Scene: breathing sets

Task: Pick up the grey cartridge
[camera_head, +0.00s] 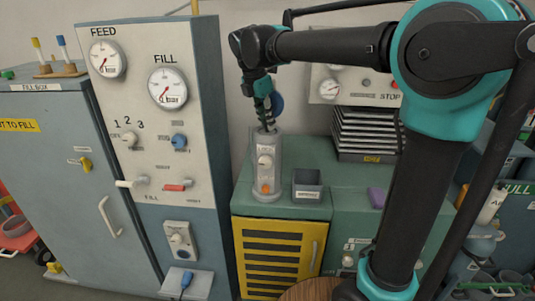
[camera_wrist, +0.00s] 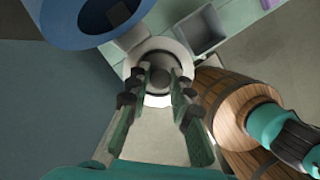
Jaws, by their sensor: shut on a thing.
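A light grey upright cylinder (camera_head: 266,180) with a dial and an orange knob stands on the green cabinet top. A round dark grey top (camera_wrist: 160,76), which I take to be the grey cartridge, shows inside its pale ring in the wrist view. My gripper (camera_head: 267,124) points down at the cylinder's top from above. In the wrist view my gripper (camera_wrist: 160,73) has its two green fingers closed on either side of the round grey top. The cartridge's lower part is hidden, and I cannot tell how deep it sits.
A small open grey bin (camera_head: 307,185) stands just right of the cylinder. A purple block (camera_head: 376,197) lies farther right. A tall panel with FEED and FILL gauges (camera_head: 165,100) rises close on the left. A dark ribbed stack (camera_head: 368,134) stands behind.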

